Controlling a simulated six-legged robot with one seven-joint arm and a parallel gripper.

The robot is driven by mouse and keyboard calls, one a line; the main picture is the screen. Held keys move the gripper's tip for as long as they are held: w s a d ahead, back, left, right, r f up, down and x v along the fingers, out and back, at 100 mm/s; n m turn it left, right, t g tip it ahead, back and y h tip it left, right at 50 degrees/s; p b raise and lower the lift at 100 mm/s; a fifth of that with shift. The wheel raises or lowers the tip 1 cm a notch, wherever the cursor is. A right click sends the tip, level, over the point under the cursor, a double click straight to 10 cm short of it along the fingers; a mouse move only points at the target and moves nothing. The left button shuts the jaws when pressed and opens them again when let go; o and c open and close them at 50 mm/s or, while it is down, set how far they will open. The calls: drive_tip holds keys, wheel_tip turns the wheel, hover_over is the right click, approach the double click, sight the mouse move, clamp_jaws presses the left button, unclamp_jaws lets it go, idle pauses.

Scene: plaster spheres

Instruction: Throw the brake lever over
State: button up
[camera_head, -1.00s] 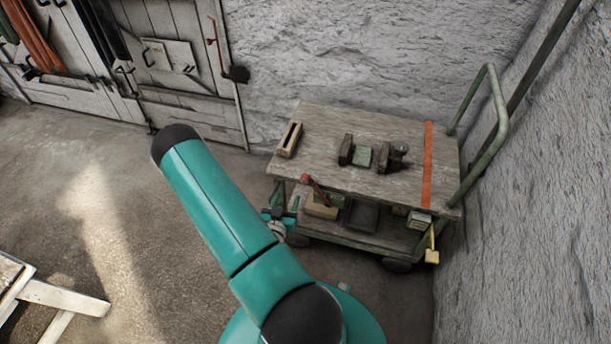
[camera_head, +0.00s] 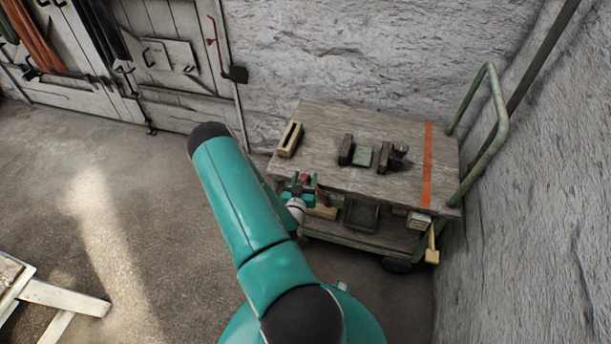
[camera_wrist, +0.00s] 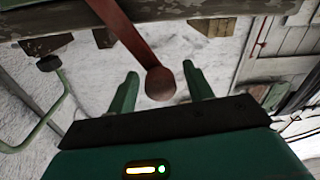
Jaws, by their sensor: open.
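The brake lever is a dull red bar with a round knob (camera_wrist: 160,84) at its end. In the wrist view it comes down from the top, and the knob shows between my two green fingers, with a gap on each side. In the head view a bit of the red lever (camera_head: 305,178) shows at the cart's front left, partly hidden by my gripper (camera_head: 298,191). My gripper is open around the knob, seen in the wrist view (camera_wrist: 160,74). Whether the fingers are level with the knob in depth is hard to tell. The lever's lower end is hidden.
The wooden-topped cart (camera_head: 320,122) stands by the rough walls, with a green handle (camera_head: 498,110) at its right. Wooden blocks and tools lie on top. A yellow-headed mallet (camera_head: 432,256) hangs at its side. A pale trestle (camera_head: 62,298) is at lower left; floor between is clear.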

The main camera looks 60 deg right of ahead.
drive_tip(key=shift+x, duration=0.8)
clamp_jaws()
